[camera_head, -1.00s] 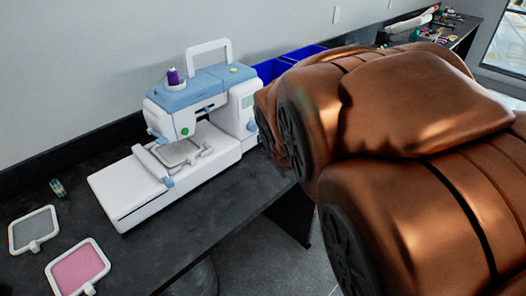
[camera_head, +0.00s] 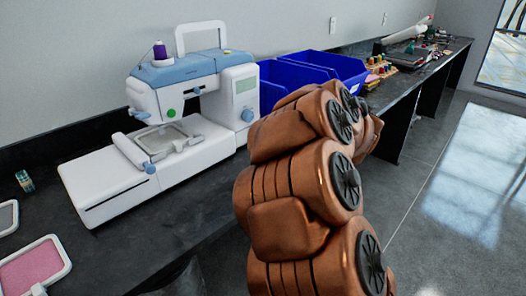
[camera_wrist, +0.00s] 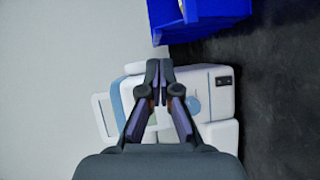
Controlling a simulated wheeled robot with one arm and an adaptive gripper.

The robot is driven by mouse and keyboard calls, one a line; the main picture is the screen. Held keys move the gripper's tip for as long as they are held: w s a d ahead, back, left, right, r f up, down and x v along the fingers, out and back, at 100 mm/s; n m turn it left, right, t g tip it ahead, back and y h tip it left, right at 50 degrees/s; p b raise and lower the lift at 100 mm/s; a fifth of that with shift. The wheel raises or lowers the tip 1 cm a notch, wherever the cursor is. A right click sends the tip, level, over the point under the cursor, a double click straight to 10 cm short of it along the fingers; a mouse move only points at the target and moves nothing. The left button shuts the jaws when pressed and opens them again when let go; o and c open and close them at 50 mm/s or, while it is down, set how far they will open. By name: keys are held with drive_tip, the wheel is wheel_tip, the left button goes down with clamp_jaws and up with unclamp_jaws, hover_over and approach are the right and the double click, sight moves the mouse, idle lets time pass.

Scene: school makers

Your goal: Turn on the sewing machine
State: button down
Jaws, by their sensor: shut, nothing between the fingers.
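The white and light-blue sewing machine (camera_head: 190,75) stands on the dark table against the wall. It has a green button (camera_head: 171,113) on its front, a display on the right column and a blue knob (camera_head: 248,115) below it. Its right end lies beside my copper arm. The wrist view shows the machine's side (camera_wrist: 214,100), turned sideways, with a small dark panel (camera_wrist: 223,82). My gripper (camera_wrist: 159,68) is shut and empty in front of that side; I cannot tell if it touches. The gripper is hidden behind my arm in the head view.
Blue bins (camera_head: 300,80) stand right of the machine; one also shows in the wrist view (camera_wrist: 205,22). A pink framed hoop (camera_head: 35,272) lies at the table's front left. Spools and tools lie further along the table. The floor at right is clear.

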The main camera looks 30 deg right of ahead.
drive_tip(key=a+f+n+y+b, duration=0.1)
drive_tip(key=f+n+y, duration=0.1)
drive_tip(key=f, duration=0.2)
drive_tip(key=s+a+f+n+y+b, duration=0.1)
drive_tip(key=f+n+y+b, duration=0.1)
drive_tip(key=f, duration=0.3)
drive_tip(key=s+a+f+n+y+b, duration=0.1)
drive_tip(key=a+f+n+y+b, duration=0.1)
drive_tip(key=f+y, duration=0.2)
drive_tip(key=shift+f, duration=0.25)
drive_tip(key=shift+s+a+f, duration=0.15)
drive_tip(key=b+x, duration=0.2)
drive_tip(key=x, duration=1.2)
drive_tip(key=shift+a+b, duration=0.1)
drive_tip(key=shift+b, duration=0.3)
drive_tip(key=shift+r, duration=0.2)
drive_tip(key=shift+f, duration=0.1)
